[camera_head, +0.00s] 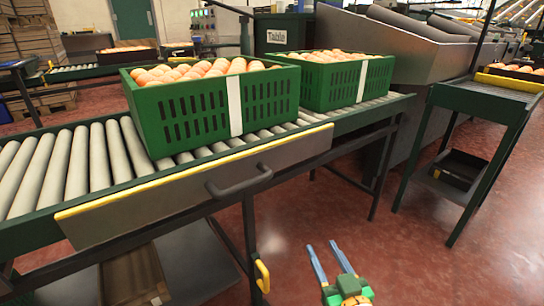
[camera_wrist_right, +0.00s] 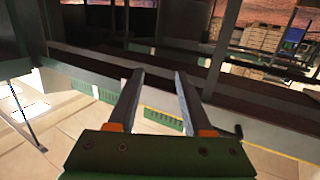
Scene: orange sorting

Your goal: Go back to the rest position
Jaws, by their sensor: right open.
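My right gripper (camera_head: 330,262) shows at the bottom of the head view, in front of the conveyor and over the red floor. Its two blue-grey fingers are apart with nothing between them. In the right wrist view my right gripper (camera_wrist_right: 154,90) also shows open and empty. My left gripper is in neither view. A green crate (camera_head: 190,116) full of oranges (camera_head: 200,69) stands on the roller conveyor (camera_head: 75,165). A second green crate (camera_head: 345,84) of oranges stands behind it to the right.
The conveyor's front has a metal panel with a yellow edge and a dark handle (camera_head: 240,184). A green side stand (camera_head: 480,105) is at the right, with a dark box (camera_head: 458,168) on its lower shelf. Red floor (camera_head: 400,250) is clear around my right gripper.

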